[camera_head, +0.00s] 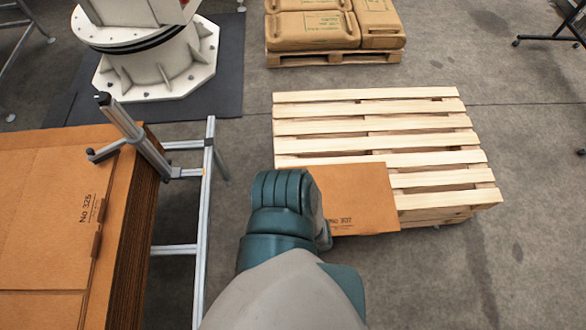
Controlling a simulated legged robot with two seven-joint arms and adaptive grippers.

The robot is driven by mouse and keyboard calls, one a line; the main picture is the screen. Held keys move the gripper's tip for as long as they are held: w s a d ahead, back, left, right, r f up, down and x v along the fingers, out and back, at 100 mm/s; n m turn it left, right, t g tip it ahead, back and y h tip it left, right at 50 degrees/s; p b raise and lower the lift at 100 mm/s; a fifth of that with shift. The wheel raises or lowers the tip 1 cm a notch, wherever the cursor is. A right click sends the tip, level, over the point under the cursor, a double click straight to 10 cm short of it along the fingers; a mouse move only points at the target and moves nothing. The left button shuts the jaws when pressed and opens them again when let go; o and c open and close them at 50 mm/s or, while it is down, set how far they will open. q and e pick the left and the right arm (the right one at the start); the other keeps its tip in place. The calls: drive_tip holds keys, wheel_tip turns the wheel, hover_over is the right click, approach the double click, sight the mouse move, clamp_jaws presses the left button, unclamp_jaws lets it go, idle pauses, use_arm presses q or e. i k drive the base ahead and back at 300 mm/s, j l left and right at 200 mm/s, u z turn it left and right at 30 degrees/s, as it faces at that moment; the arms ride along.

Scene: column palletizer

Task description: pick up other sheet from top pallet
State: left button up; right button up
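A brown cardboard sheet (360,195) with printed lettering lies over the front left part of the top wooden pallet (370,128). It reaches past the pallet's front edge, and its left part is hidden behind one of my arms. That teal and grey arm (285,215) comes up from the bottom middle of the view. I cannot tell which arm it is. Its gripper fingers are hidden, so I cannot tell whether they touch the sheet. No other gripper is in view.
A tall stack of cardboard (45,215) stands at the left beside a metal frame (203,230). A white machine base (155,65) is at the back left. Brown sacks (312,30) lie on another pallet at the back.

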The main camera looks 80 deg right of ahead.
sight(358, 198)
drive_tip(key=z, duration=3.6)
